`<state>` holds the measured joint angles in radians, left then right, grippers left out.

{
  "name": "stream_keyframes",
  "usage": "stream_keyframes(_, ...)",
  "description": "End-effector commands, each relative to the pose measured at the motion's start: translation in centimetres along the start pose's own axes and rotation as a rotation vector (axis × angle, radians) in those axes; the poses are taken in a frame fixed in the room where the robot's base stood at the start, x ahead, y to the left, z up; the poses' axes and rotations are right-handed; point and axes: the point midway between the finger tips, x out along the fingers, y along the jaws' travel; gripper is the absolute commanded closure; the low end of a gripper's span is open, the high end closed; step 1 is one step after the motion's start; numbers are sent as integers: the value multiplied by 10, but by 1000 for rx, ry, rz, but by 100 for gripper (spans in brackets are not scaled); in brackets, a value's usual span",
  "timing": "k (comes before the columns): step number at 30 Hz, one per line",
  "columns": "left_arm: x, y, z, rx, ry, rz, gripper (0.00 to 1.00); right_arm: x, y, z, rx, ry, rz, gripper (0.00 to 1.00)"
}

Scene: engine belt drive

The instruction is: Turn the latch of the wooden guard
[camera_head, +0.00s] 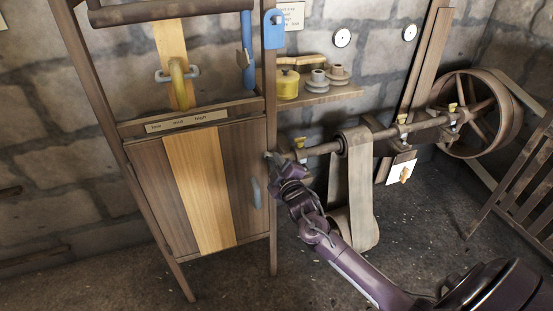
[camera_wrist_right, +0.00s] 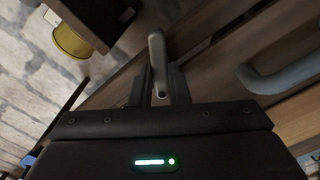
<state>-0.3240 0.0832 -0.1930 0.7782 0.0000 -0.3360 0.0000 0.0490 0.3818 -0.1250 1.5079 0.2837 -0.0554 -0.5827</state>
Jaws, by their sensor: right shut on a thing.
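The wooden guard (camera_head: 212,190) is a panel of brown boards with one paler board, in a frame at the left of the head view. Its grey handle (camera_head: 256,193) is near the right edge and also shows in the right wrist view (camera_wrist_right: 285,76). My right gripper (camera_head: 277,163) is at the guard's right post, above and right of the handle. In the wrist view its fingers (camera_wrist_right: 160,88) are shut on the latch (camera_wrist_right: 157,60), a small grey bar. In the head view the gripper hides most of the latch. My left gripper is out of view.
A shelf (camera_head: 318,94) with a yellow pot (camera_head: 287,84) and grey pulleys (camera_head: 338,74) is behind the gripper. A shaft (camera_head: 380,136) carries a hanging belt (camera_head: 360,190) just right of it, leading to a large wheel (camera_head: 478,112). The floor before the guard is clear.

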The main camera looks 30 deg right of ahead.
Motion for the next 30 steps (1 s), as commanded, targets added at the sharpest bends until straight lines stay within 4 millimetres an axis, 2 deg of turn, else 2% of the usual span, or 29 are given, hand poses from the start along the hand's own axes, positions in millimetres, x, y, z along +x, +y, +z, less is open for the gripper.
stream_keyframes(6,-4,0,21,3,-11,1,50,0,1,-1,-205,1,-1,100)
stream_keyframes(15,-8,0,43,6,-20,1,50,0,-1,-1,-436,1,-1,100)
stream_keyframes(30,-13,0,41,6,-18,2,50,0,-3,0,-598,2,0,100)
